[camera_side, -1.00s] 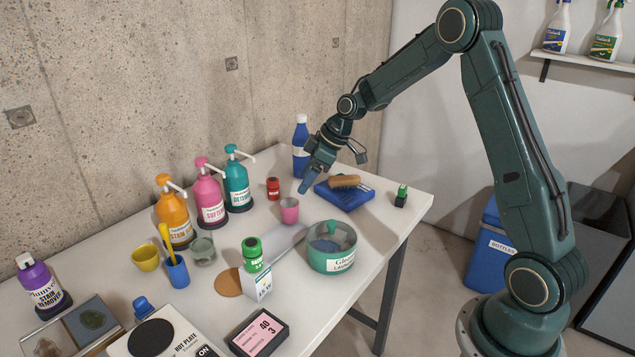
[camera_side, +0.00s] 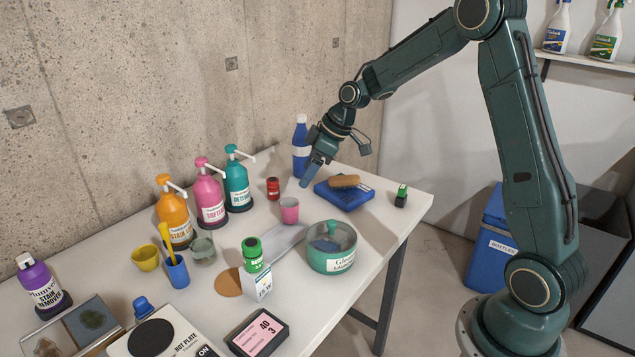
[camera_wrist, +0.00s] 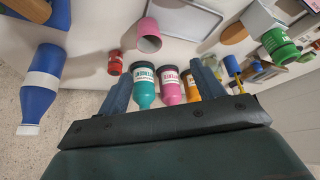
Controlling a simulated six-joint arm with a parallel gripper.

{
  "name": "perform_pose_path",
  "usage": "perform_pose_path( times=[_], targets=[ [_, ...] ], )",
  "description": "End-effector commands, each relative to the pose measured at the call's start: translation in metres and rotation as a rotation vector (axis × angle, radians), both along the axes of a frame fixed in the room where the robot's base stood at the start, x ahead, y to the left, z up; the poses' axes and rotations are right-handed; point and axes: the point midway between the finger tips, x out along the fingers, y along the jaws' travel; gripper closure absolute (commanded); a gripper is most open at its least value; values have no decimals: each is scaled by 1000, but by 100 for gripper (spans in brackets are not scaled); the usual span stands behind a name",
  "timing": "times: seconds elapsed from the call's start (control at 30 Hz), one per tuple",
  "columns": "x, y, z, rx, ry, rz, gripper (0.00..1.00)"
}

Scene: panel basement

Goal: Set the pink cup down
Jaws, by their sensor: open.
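The pink cup (camera_side: 289,210) stands upright on the white table, left of the blue tray and behind the round green tub. It also shows in the wrist view (camera_wrist: 148,36), beyond my fingers and clear of them. My gripper (camera_side: 306,182) hangs above the back part of the table, a little right of the cup and apart from it. In the wrist view its two blue fingers (camera_wrist: 160,88) are spread wide, with nothing held between them.
A blue bottle (camera_side: 300,148) stands behind my gripper. A red can (camera_side: 273,188) is left of it. A blue tray (camera_side: 330,197) with a brown brush (camera_side: 344,181) lies to the right. The green tub (camera_side: 330,262) stands in front. Pump bottles (camera_side: 211,200) line the wall.

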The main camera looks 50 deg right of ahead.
Motion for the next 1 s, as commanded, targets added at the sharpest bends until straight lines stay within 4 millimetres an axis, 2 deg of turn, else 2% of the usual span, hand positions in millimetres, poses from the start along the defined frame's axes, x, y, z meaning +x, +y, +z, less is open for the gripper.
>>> perform_pose_path(
  times=[0.2, 0.5, 0.8, 1.0],
  targets=[
    [-35, 26, 45, -28, 13, -58, 33],
    [-98, 57, 94, -52, 28, -166, 33],
    [-169, 80, 123, -59, 27, -286, 33],
    [-219, 89, 132, -50, 22, -371, 33]
  ],
)
